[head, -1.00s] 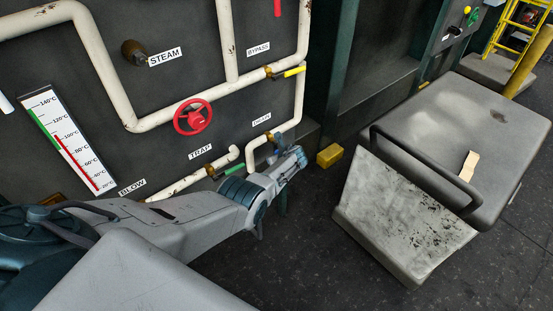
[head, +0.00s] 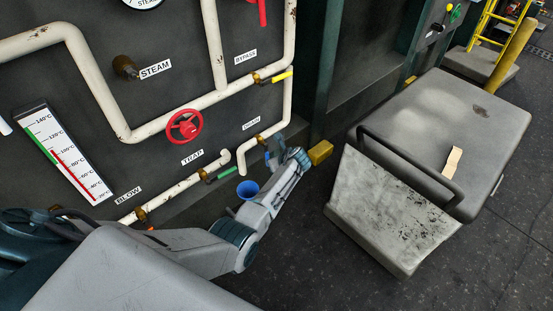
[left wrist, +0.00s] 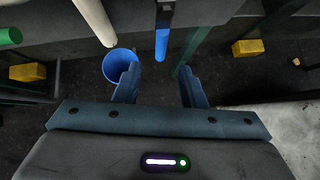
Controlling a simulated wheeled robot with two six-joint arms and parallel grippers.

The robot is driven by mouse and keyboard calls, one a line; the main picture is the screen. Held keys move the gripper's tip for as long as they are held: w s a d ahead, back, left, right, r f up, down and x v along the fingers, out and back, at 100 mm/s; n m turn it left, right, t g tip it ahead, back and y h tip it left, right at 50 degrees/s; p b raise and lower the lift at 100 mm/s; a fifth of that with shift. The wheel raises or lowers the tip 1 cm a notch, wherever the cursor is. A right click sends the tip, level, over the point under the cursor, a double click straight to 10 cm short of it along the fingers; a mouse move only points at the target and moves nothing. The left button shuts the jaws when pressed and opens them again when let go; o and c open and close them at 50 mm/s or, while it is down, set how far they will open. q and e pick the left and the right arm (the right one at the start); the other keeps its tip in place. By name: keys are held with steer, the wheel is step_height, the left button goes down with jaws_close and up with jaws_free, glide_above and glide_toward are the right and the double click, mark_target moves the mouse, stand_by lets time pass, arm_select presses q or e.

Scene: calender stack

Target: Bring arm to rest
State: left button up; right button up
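My left arm (head: 262,215) comes in from the lower left in the head view and reaches toward the foot of the pipe panel. My left gripper (head: 297,158) is near the drain pipe. In the left wrist view its two blue fingers (left wrist: 158,88) are spread apart with only dark floor between them. A blue valve handle (left wrist: 162,45) hangs beyond the fingertips, apart from them. My right gripper is not in view.
A blue bucket (head: 247,189) stands beside the arm under the pipes. The panel has a red handwheel (head: 185,126), a green handle (head: 227,172) and a yellow handle (head: 282,76). A yellow block (head: 320,152) lies near the gripper. A grey machine body (head: 440,130) stands right.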

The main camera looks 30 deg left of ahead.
arm_select(q)
steer(key=shift+s+d+r, duration=0.2)
steer(key=shift+d+r, duration=0.05)
steer(key=shift+r, duration=0.1)
stand_by(0.3)
steer(key=s+d+f+n+g+h+b, duration=0.1)
steer(key=s+f+n+h+b, duration=0.35)
steer(key=s+f, duration=1.15)
steer(key=s+d+f+n+g+b, duration=0.1)
steer(key=s+f+n, duration=0.6)
steer(key=s+f, duration=0.85)
steer(key=s+f+n+b, duration=0.1)
steer(key=s+f+n, duration=0.3)
steer(key=s, duration=0.6)
steer(key=s+a+f+n+g+h+b, duration=0.1)
steer(key=s+f+n, duration=0.3)
steer(key=s, duration=0.7)
steer(key=s+f+n+h+b, duration=0.1)
steer(key=s+f+n, duration=0.4)
steer(key=s, duration=0.5)
step_height(320, 180, down, 2)
steer(key=shift+s+a+f+g+b, duration=0.2)
steer(key=shift+g+b, duration=0.2)
steer(key=shift+b, duration=0.3)
